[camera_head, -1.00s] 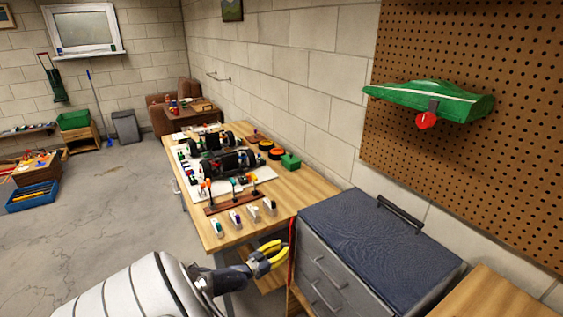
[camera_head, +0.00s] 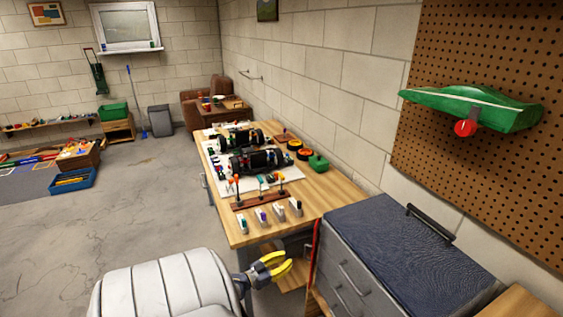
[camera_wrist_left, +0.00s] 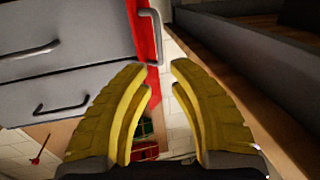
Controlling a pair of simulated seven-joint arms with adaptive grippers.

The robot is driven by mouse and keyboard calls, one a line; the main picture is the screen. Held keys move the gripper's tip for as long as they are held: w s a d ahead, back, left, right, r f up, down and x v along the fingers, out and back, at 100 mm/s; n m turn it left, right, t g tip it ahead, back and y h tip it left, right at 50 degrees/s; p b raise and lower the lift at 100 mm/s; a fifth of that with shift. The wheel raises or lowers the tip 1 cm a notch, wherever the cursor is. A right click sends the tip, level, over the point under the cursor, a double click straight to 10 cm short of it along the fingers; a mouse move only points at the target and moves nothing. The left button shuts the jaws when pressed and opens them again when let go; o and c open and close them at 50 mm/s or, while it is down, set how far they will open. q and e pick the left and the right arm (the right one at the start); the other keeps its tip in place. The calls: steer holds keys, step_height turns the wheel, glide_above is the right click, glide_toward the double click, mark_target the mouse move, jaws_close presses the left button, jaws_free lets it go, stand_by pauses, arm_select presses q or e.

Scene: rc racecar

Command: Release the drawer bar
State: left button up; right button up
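My left gripper (camera_head: 273,267) has yellow fingers and hangs in front of the wooden workbench, left of the grey cabinet (camera_head: 345,262). In the left wrist view its two fingers (camera_wrist_left: 162,68) stand apart with a clear gap and nothing held between them. A grey metal bar handle (camera_wrist_left: 154,30) lies just beyond the fingertips, in front of a red strip (camera_wrist_left: 142,38). Its lower end is close to the left fingertip; I cannot tell whether they touch. Grey drawer fronts (camera_wrist_left: 70,55) with more bar handles (camera_wrist_left: 62,105) are at the left. My right gripper is not in view.
The workbench (camera_head: 325,195) holds model car parts, a rack of tools and small bottles. A green car body (camera_head: 480,108) hangs on the pegboard (camera_head: 500,45). Open concrete floor (camera_head: 120,210) lies to the left.

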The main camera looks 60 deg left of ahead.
arm_select(q)
steer(key=shift+s, duration=0.9)
